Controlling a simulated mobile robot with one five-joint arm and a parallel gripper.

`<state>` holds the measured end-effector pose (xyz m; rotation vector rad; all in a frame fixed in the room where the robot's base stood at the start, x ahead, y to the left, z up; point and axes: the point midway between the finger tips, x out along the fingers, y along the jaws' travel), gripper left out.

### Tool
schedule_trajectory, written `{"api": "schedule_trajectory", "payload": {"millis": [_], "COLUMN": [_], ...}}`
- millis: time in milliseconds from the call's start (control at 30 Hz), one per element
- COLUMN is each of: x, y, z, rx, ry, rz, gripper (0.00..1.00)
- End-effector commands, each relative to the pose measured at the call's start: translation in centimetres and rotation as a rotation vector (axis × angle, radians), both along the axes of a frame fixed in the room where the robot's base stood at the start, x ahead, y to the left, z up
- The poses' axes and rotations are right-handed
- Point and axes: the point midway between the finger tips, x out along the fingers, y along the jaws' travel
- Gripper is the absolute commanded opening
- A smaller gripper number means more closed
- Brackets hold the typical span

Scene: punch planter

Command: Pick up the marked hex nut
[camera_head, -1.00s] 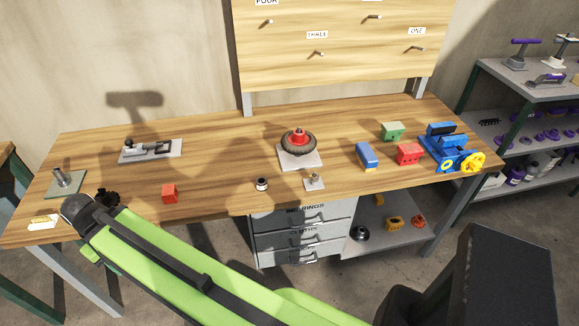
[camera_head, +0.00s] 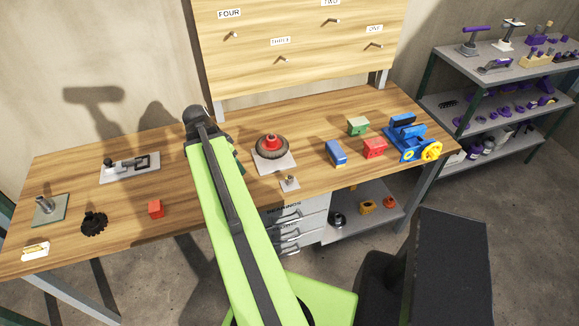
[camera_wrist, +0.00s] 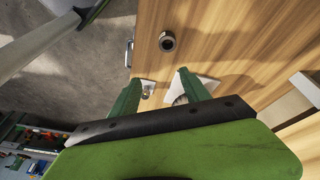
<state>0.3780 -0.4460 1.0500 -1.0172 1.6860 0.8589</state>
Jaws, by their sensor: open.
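I cannot make out a clear mark or six-sided outline on any part. A small dark ring-shaped part (camera_wrist: 167,41) lies on the bench in the wrist view, beyond my gripper's fingertips; my arm hides its spot in the head view.
A red-hubbed wheel (camera_head: 271,146) on a pale plate stands just right of my arm. Blue (camera_head: 336,153), red (camera_head: 374,148) and green (camera_head: 357,126) blocks and a blue vise (camera_head: 407,140) stand farther right. A red cube (camera_head: 156,209) and black gear (camera_head: 94,223) lie left.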

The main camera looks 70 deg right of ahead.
Motion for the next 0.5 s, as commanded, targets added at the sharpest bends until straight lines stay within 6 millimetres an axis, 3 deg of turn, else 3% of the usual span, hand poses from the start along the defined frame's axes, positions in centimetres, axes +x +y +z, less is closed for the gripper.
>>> {"api": "schedule_trajectory", "payload": {"millis": [33, 100, 200, 500], "x": [-3.2, -6.6, -9.6, -10.8], "y": [-2.5, -4.8, -6.6, -7.2], "z": [1.9, 2.8, 3.4, 2.2], "rx": [-0.032, -0.074, -0.111, -0.125], "ry": [-0.005, -0.01, -0.015, -0.017], "rz": [-0.139, -0.291, -0.421, -0.467], "gripper": [0.55, 0.55, 0.55, 0.55]}}
